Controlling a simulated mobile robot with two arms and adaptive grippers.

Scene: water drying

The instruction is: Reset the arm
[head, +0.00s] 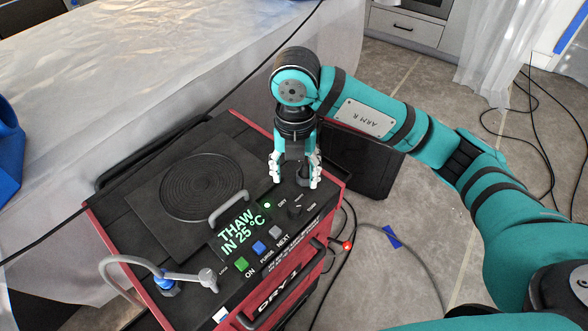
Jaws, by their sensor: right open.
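My right gripper (295,181) points down at the back right part of the control panel of a red and black drying machine (148,215). Its fingers are apart and nothing shows between them. I cannot tell whether the fingertips touch the panel. My right arm (366,118), teal with black bands, reaches in from the right and bends down at the wrist. A dark knob (295,210) sits just in front of the gripper. My left gripper is not in view.
The display (241,233) reads "THAW IN 25 °C", beside a lit green lamp (267,205). Green, blue and grey buttons line the panel's front. Cables cross the floor at right. Plastic sheeting covers the left.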

